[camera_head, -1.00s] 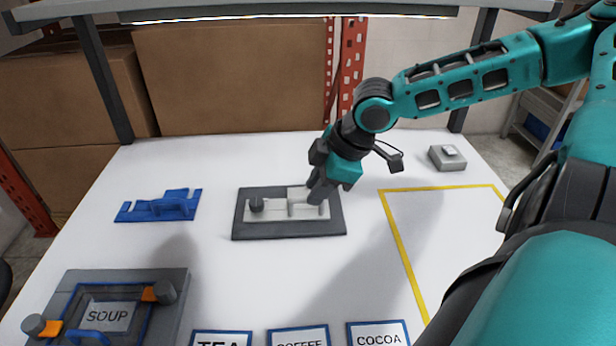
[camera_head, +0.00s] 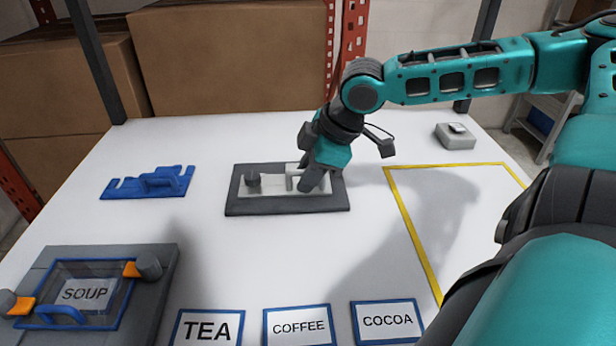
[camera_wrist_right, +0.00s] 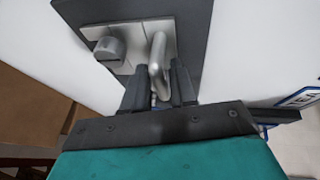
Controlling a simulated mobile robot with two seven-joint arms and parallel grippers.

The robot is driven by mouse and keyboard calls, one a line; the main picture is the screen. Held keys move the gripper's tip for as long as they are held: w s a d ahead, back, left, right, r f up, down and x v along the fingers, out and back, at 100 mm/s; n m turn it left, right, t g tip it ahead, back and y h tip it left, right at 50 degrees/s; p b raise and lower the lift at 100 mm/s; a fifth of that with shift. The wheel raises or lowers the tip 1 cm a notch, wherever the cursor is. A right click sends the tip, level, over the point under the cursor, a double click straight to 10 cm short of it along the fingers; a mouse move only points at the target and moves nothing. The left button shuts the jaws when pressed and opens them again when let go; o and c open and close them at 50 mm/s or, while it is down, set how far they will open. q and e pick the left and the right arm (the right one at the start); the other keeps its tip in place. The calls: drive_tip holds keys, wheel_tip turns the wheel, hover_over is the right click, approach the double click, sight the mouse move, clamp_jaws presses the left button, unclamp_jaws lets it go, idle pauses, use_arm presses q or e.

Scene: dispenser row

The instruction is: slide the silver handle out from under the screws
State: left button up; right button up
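A silver plate with a raised silver handle (camera_head: 292,178) lies on the dark grey board (camera_head: 240,205) at the table's middle. A grey screw knob (camera_head: 253,181) stands at the plate's left end; any screw farther right is hidden. The right wrist view shows the handle (camera_wrist_right: 158,62) as a loop, with the knob (camera_wrist_right: 110,47) beside it. My right gripper (camera_head: 311,184) is down at the handle's right part. In the right wrist view its fingers (camera_wrist_right: 160,82) lie on either side of the handle, close to it; contact is unclear. My left gripper is not in view.
A blue bracket (camera_head: 148,183) lies left of the board. A grey panel with a SOUP window (camera_head: 85,292) is at the front left. TEA (camera_head: 207,328), COFFEE (camera_head: 299,325) and COCOA (camera_head: 388,321) cards lie at the front. A yellow outlined area (camera_head: 416,232) is clear at right.

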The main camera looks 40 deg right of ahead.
drive_tip(key=shift+c, duration=0.4)
clamp_jaws()
drive_tip(key=shift+r, duration=0.15)
drive_tip(key=shift+p, duration=0.3)
